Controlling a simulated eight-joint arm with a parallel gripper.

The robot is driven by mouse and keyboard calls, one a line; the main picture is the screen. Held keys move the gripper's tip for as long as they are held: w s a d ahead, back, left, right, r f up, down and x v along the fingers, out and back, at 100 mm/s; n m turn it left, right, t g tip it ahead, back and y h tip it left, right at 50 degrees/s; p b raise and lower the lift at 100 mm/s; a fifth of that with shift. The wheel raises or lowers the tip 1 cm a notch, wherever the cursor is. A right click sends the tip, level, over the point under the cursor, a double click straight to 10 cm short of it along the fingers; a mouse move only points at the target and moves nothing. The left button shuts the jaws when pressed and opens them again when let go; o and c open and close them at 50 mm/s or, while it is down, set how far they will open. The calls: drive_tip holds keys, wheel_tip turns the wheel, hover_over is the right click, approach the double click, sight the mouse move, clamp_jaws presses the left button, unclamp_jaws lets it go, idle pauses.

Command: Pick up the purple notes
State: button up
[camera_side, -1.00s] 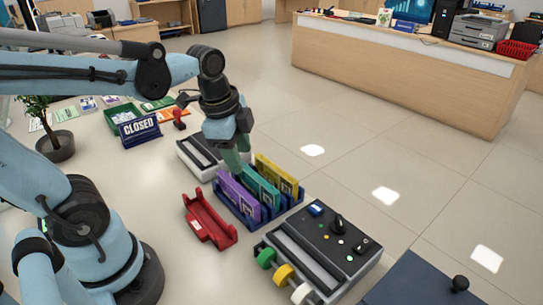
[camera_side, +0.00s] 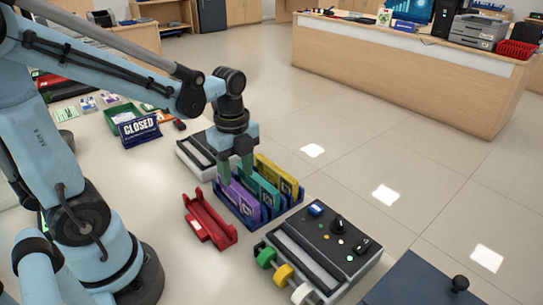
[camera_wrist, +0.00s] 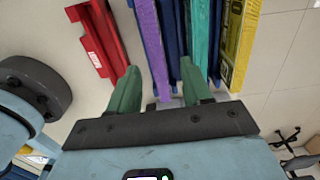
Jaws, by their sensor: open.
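The purple notes (camera_side: 239,201) stand on edge in the left slot of a blue rack (camera_side: 227,213). In the wrist view the purple notes (camera_wrist: 150,40) run as a narrow strip between my two green fingers. My gripper (camera_side: 236,172) is open, pointing down at the rear end of the rack. In the wrist view my gripper (camera_wrist: 160,75) has its left finger between the purple notes and the red tray, and its right finger near the teal notes. Whether either finger touches anything I cannot tell.
Teal notes (camera_side: 264,190) and yellow notes (camera_side: 284,180) stand in the same rack. A red tray (camera_side: 210,220) lies to its left, a grey machine (camera_side: 318,250) in front right. Another grey machine (camera_side: 192,158) and a CLOSED sign (camera_side: 139,129) are behind.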

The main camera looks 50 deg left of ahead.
sight(237, 187)
drive_tip(key=shift+s+f, duration=0.2)
drive_tip(key=shift+f, duration=3)
clamp_jaws()
